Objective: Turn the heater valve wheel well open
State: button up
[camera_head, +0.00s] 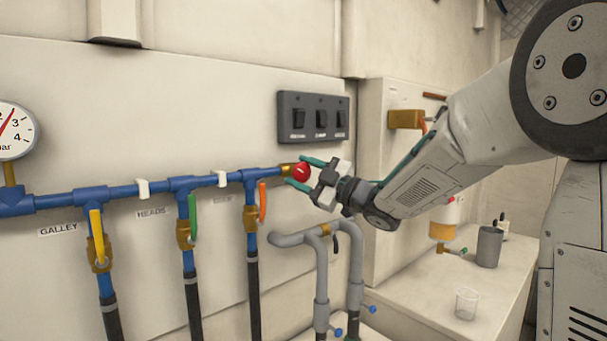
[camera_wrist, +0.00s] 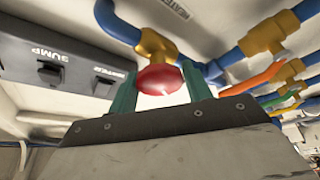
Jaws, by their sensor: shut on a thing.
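The heater valve wheel is a small round red knob (camera_head: 300,172) on a brass fitting at the right end of the blue pipe. In the wrist view the red wheel (camera_wrist: 160,79) sits between the two green fingers, with the brass valve body (camera_wrist: 155,45) behind it. My gripper (camera_head: 301,173) reaches in from the right and is shut on the wheel, one finger on each side. A small white mark shows on the wheel's face in the head view. Part of the wheel's rim is hidden by the fingers.
A black switch panel (camera_head: 314,118) is just above the wheel. Yellow (camera_head: 97,232), green (camera_head: 192,215) and orange (camera_head: 262,202) lever valves hang left of it. Grey pipes (camera_head: 320,265) stand below. A grey cup (camera_head: 489,246) and a clear glass (camera_head: 466,303) stand on the right counter.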

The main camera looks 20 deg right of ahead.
jog(key=o, duration=1)
jog(key=shift+c, duration=0.2)
jog(key=shift+d, duration=0.1)
jog(key=v, duration=0.7)
jog(key=shift+s+d+f, duration=0.15)
jog(key=shift+s+f, duration=0.05)
jog(key=shift+s, duration=0.1)
